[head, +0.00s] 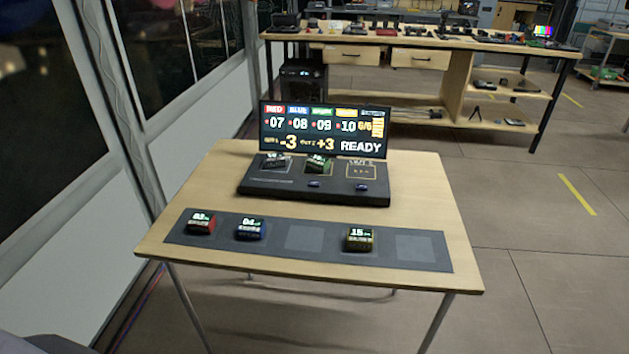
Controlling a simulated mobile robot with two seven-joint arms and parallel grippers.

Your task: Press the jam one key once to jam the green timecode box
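A green timecode box (318,164) with a small lit screen sits in the middle of the black sloped dock (285,190) on the wooden table. Another box (274,160), dark with a lit screen, sits to its left on the dock. Two small bluish keys, a left key (314,184) and a right key (361,188), are on the dock's front part. Their labels are too small to read, so I cannot tell which is jam one. The display (325,131) behind shows coloured columns, "-3", "+3" and "READY". Neither of my grippers is in view.
A dark mat (275,253) along the table's front holds a red box (201,223), a blue box (250,229) and a yellow box (359,239), with two empty squares. A yellow-outlined dock area (362,171) is empty. A long workbench (430,44) stands behind; windows are left.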

